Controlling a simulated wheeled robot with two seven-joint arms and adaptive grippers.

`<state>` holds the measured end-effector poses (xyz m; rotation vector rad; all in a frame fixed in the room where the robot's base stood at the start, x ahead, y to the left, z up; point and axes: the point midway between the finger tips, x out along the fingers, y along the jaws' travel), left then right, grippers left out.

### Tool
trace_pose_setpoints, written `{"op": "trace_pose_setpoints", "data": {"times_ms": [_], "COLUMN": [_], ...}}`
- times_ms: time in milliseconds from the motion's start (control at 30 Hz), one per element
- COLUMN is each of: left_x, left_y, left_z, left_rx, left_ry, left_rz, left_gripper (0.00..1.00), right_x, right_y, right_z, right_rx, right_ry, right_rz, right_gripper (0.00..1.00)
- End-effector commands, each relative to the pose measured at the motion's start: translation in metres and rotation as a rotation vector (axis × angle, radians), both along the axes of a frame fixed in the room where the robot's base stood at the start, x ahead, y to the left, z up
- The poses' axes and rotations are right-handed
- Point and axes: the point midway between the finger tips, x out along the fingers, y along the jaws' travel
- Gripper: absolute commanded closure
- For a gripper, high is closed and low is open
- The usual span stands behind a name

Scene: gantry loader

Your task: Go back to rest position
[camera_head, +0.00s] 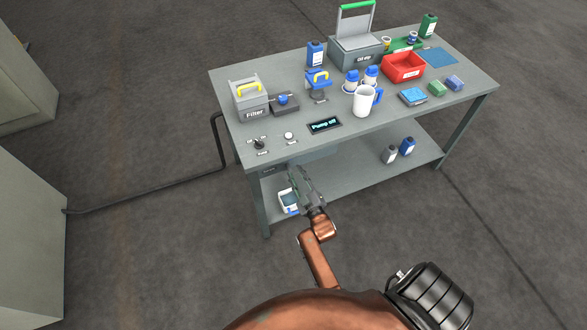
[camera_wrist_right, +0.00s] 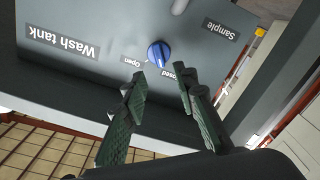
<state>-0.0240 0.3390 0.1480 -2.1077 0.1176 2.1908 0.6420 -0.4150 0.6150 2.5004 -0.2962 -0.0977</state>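My right gripper (camera_head: 300,178) is in front of the workbench's near edge, low in the head view. In the right wrist view its two fingers (camera_wrist_right: 160,90) stand apart with nothing between them. Just beyond the fingertips is a blue knob (camera_wrist_right: 158,53) on a grey panel (camera_wrist_right: 110,25), between the labels Open and Closed. The fingers look apart from the knob. The panel also has the labels Wash tank (camera_wrist_right: 62,43) and Sample (camera_wrist_right: 221,29). My left gripper is not in view.
The workbench (camera_head: 335,145) carries a Filter box (camera_head: 248,98), a white jug (camera_head: 364,100), a red bin (camera_head: 403,66) and several bottles. Its lower shelf (camera_head: 350,176) holds two small bottles and a white container (camera_head: 288,200). A black hose (camera_head: 150,199) runs at left. Floor at right is clear.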

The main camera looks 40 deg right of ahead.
Motion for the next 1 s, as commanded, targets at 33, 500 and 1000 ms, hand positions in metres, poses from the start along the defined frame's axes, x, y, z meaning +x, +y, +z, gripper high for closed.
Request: {"op": "trace_pose_setpoints", "data": {"times_ms": [33, 500, 1000], "left_x": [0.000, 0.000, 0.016], "left_y": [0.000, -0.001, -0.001], "left_z": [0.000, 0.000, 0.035], "left_rx": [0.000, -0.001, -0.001], "left_ry": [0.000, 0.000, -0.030], "left_rz": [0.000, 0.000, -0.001], "left_gripper": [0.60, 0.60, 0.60], "right_x": [-0.002, -0.003, -0.106], "right_y": [0.001, 0.001, 0.051], "right_z": [0.000, 0.000, -0.174], "right_rx": [0.000, 0.000, 0.244], "right_ry": [0.000, -0.001, 0.420], "right_rz": [0.000, 0.001, 0.062], "right_gripper": [0.73, 0.73, 0.73]}}
